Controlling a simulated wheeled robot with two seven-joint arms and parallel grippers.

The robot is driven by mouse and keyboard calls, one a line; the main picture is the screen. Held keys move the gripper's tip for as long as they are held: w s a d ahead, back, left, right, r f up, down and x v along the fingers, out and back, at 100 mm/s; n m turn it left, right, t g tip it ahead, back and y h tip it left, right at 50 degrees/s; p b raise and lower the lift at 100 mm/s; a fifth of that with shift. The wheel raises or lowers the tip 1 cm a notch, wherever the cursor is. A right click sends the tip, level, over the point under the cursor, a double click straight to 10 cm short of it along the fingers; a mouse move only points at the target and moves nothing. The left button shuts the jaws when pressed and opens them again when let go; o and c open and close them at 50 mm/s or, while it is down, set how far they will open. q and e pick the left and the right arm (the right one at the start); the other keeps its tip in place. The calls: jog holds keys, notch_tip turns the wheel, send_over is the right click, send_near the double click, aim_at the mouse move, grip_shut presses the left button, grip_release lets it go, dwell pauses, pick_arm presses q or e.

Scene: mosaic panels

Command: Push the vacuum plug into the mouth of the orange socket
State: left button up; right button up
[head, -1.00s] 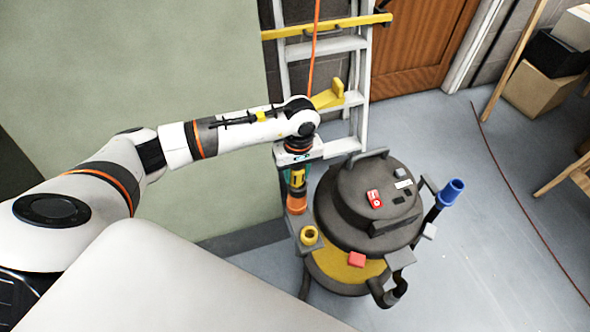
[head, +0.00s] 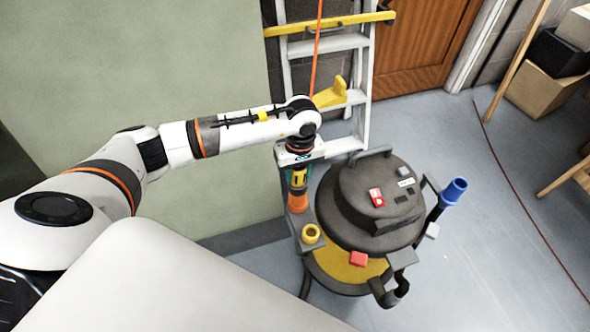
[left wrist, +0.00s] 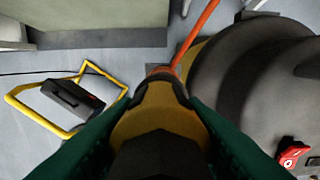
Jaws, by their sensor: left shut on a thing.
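The vacuum plug (head: 298,179), yellow and black, is upright in the jaws of my left gripper (head: 299,170), which is shut on it. The orange socket (head: 298,202) stands directly below the plug, on the left side of the vacuum. The plug's lower end meets the socket's top; how deep it sits is hidden. In the left wrist view the plug (left wrist: 155,115) fills the space between the green fingers, and a little of the orange socket (left wrist: 161,71) shows beyond it. My right gripper is not in view.
The dark vacuum (head: 365,205) stands just right of the gripper, with a yellow ring (head: 311,234) and a blue tube (head: 453,191). An orange cable (head: 316,60) and a ladder (head: 362,90) are behind. A yellow-framed item (left wrist: 70,97) lies on the floor.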

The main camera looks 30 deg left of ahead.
pick_arm(q)
jog(key=shift+f, duration=0.8)
jog(key=o, duration=1.4)
jog(key=shift+c, duration=0.2)
